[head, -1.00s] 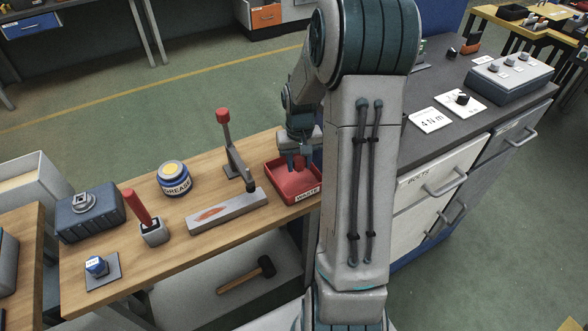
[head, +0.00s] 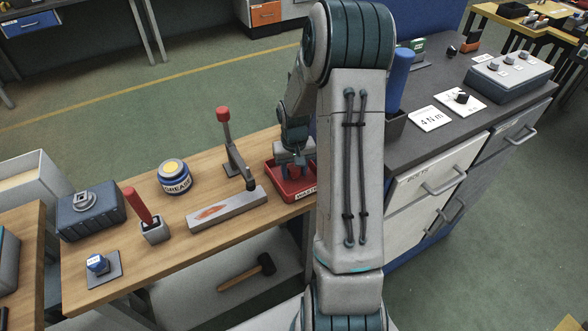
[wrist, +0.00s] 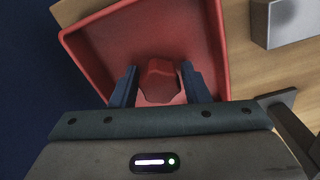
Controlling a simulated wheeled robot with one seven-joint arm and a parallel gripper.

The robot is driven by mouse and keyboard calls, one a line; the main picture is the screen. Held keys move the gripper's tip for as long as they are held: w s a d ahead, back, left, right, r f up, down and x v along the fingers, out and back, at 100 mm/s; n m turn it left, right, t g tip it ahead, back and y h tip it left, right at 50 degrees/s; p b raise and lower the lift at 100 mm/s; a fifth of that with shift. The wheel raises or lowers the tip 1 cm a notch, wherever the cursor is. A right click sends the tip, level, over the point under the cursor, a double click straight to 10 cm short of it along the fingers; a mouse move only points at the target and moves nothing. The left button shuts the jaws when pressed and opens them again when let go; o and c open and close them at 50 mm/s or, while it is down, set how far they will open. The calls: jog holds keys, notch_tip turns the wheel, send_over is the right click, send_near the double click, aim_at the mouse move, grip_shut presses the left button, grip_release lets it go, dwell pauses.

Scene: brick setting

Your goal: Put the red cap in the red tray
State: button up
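The red cap (wrist: 160,80) is between my two fingertips in the wrist view, and it fills the gap between them. My gripper (wrist: 160,84) looks shut on it. The red tray (wrist: 222,45) lies behind and below the cap; its rim frames the fingers. In the head view my gripper (head: 291,166) is over the red tray (head: 306,186), and the cap (head: 289,170) shows as an orange-red patch below the palm, inside the tray's outline. I cannot tell whether the cap touches the tray floor.
On the bench left of the tray are a toggle clamp (head: 234,155), a grey block (head: 226,207), a grease tin (head: 174,177) and a red-handled tool (head: 138,206) in a holder. A dark cabinet top (head: 430,85) with a blue cylinder (head: 400,75) stands at right.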

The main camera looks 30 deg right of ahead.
aim_at(294, 168)
jog(key=shift+o, duration=0.9)
jog(key=shift+r, duration=0.1)
jog(key=shift+r, duration=0.2)
notch_tip(294, 168, up, 11)
jog(key=s+a+r+n+t, duration=0.1)
jog(key=s+a+r, duration=0.3)
jog(key=s+a, duration=0.3)
jog(key=s+a+r+n+t, duration=0.1)
jog(key=s+a+r, duration=0.4)
jog(key=s, duration=0.8)
jog(key=shift+a+r+n+t, duration=0.3)
jog(key=shift+a+t, duration=0.2)
jog(key=shift+a, duration=0.55)
